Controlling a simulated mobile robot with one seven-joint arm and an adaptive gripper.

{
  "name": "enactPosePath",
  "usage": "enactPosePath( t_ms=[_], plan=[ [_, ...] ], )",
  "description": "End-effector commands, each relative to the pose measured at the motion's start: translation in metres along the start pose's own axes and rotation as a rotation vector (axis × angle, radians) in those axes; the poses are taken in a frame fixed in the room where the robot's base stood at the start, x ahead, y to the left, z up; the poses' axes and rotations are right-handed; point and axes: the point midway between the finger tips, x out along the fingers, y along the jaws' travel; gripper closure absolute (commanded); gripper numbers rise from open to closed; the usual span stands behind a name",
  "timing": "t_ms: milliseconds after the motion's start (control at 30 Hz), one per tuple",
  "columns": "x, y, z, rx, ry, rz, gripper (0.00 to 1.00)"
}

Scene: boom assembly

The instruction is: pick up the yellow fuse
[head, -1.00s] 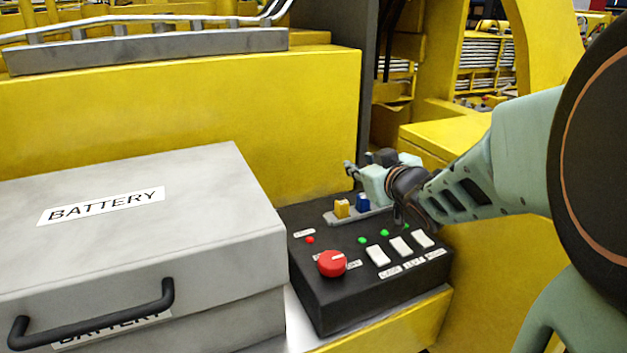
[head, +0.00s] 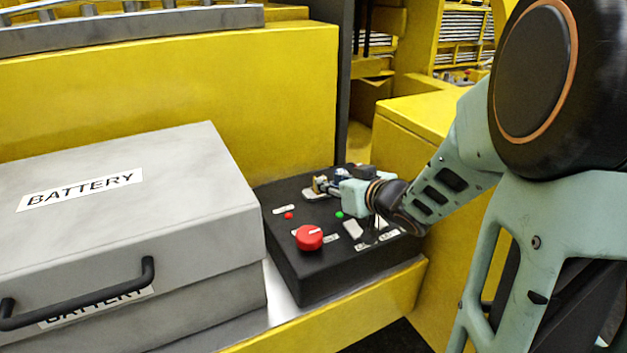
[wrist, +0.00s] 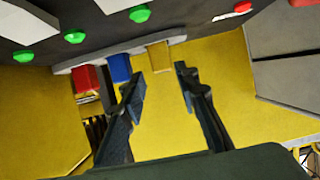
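The yellow fuse (head: 317,184) stands on the light strip at the back of the black control box. In the wrist view the yellow fuse (wrist: 158,57) is at the strip's right end, just beyond and between my fingertips. My gripper (wrist: 159,76) is open, with a finger to either side of the fuse's line and nothing visibly held. In the head view my gripper (head: 328,189) reaches in from the right, close to the fuse; contact cannot be told. A blue fuse (wrist: 119,68) sits beside the yellow one, close to my left finger.
A red fuse (wrist: 88,78) is farther left on the strip. The black control box (head: 300,270) carries a red knob (head: 309,238), lights and white switches. The grey battery case (head: 120,215) stands left of it, and a yellow wall (head: 200,85) rises behind.

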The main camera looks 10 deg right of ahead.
Motion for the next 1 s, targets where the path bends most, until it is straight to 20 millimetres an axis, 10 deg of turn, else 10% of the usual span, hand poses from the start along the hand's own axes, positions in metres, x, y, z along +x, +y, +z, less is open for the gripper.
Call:
enactPosePath(
  t_ms=[700, 1000],
  plan=[
    [0.053, -0.003, -0.002, -0.001, 0.0, 0.0, 0.71],
    [0.052, -0.003, -0.002, -0.001, 0.001, 0.0, 1.0]
  ],
)
